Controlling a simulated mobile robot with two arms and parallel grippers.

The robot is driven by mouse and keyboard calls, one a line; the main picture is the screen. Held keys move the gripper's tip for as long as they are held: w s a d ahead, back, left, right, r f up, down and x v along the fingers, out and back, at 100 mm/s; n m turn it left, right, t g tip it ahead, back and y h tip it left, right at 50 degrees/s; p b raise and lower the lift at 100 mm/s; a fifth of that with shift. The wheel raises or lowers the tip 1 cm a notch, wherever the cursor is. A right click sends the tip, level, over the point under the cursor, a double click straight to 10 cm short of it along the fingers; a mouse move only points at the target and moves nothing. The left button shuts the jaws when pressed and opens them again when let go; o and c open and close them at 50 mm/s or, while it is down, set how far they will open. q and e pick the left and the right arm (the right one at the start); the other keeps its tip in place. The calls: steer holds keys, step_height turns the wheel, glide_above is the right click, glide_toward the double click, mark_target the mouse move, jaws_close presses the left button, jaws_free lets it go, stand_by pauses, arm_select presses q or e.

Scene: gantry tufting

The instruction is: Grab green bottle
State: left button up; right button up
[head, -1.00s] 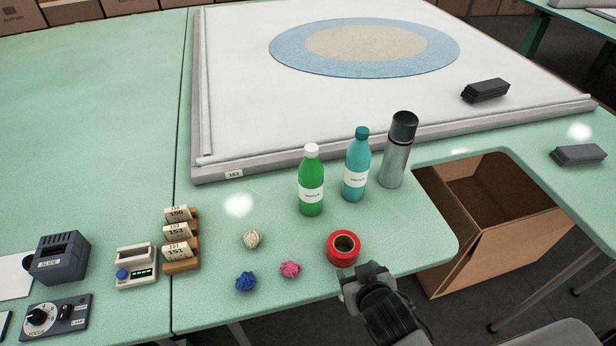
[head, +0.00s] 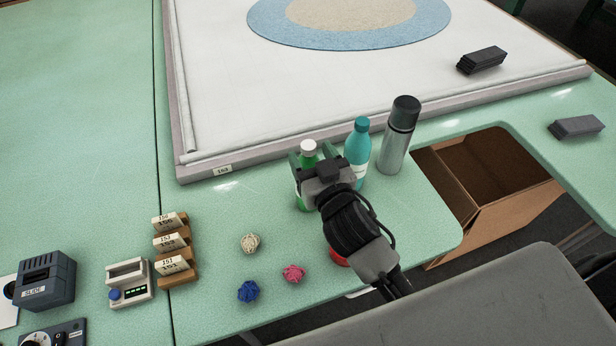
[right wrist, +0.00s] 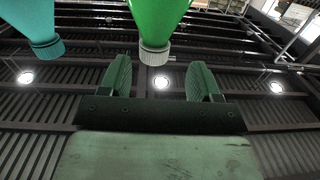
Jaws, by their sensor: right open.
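The green bottle (head: 308,148) with a white cap stands upright on the green table, partly hidden behind my right gripper. My right gripper (head: 314,158) is open at the bottle, with a finger showing on either side of its upper part in the head view. In the right wrist view the green bottle (right wrist: 160,18) appears upside down, its cap in line with the gap between the open fingers (right wrist: 160,78). I cannot tell whether the fingers touch it. My left gripper is not in view.
A teal bottle (head: 357,150) stands close to the right, then a grey flask (head: 398,135). A red tape roll (head: 338,257) is mostly hidden under my arm. Yarn balls (head: 249,243) lie at front left. The framed white cloth (head: 215,110) is behind; an open cardboard box (head: 500,205) is right.

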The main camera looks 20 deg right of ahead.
mark_target(306, 144)
steer(key=shift+w, duration=0.45)
steer(key=w, duration=0.2)
steer(key=w+f+p, duration=0.1)
steer(key=w, duration=0.1)
steer(key=shift+w+d, duration=0.1)
steer(key=shift+d, duration=0.05)
steer(key=shift+w+f, duration=0.1)
steer(key=shift+w, duration=0.2)
steer(key=shift+s, duration=0.15)
steer(key=c, duration=0.4)
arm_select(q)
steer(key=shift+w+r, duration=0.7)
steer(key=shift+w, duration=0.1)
arm_select(e)
jaws_close()
